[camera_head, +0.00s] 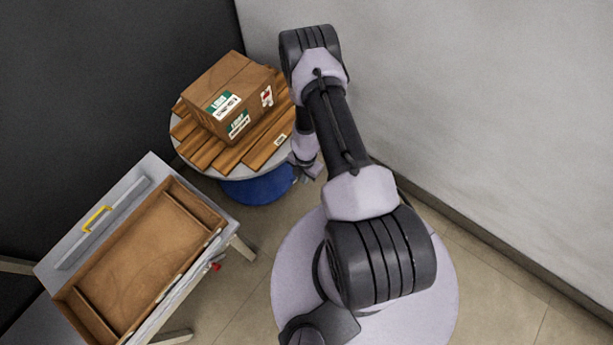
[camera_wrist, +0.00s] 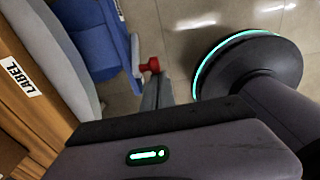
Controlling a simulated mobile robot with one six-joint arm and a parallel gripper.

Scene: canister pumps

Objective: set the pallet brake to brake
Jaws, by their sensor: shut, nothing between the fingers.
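A round grey pallet turntable (camera_head: 180,145) stands on a blue base (camera_head: 258,188), with wooden slats and a carton on top. In the wrist view, a red knob (camera_wrist: 150,66) on a pale plate sits beside the blue base (camera_wrist: 85,35), and it looks like the brake handle. My gripper (camera_wrist: 158,84) is shut and empty, its tips close to the red knob. I cannot tell whether they touch it. In the head view my gripper (camera_head: 308,177) is low at the turntable's right edge, partly hidden by my arm. The brake knob is not visible there.
A cardboard carton (camera_head: 229,96) rests on wooden slats (camera_head: 265,150). A grey table at lower left bears an open brown tray (camera_head: 140,262) and a yellow handle (camera_head: 96,219). A small red part (camera_head: 216,267) shows at its side. A pale wall (camera_head: 470,110) stands at right.

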